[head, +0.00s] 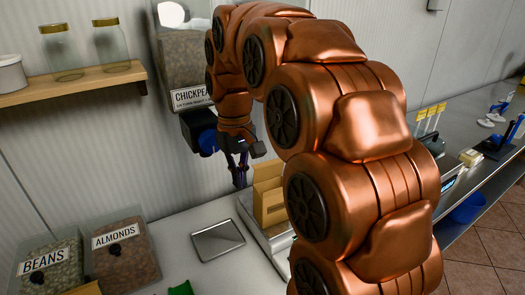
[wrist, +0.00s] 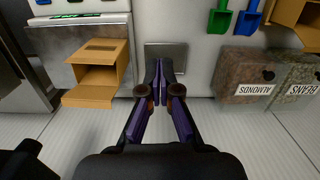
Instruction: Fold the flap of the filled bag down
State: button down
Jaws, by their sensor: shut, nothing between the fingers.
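The brown paper bag (head: 268,205) stands on a pale scale-like unit to the right of my gripper in the head view, partly hidden by my arm. In the wrist view the bag (wrist: 98,52) is at the left, with a flap (wrist: 88,97) sticking out from its open end towards the wall. Its contents cannot be made out. My gripper (head: 240,183) points down in front of the wall, beside the bag and apart from it. In the wrist view my gripper (wrist: 159,83) has its fingertips together, with nothing between them.
A chickpea dispenser (head: 190,65) with a blue knob hangs above my gripper. A metal tray (head: 218,240) lies on the counter. Bins of almonds (head: 122,262) and beans (head: 48,272) stand at the left. Green and blue scoops (wrist: 220,18) and another brown box (wrist: 298,22) are also near.

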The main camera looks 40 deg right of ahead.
jog(key=w+d+r, duration=0.3)
jog(key=w+d, duration=0.4)
jog(key=r+m+p, duration=0.1)
jog(key=r, duration=0.1)
send_over(267, 171)
jog(key=w, duration=0.3)
notch_tip(267, 171, down, 10)
jog(key=p, duration=0.2)
jog(key=shift+d+f+t+p, duration=0.2)
jog(key=shift+d+t+p, duration=0.05)
jog(key=shift+t+p, duration=0.15)
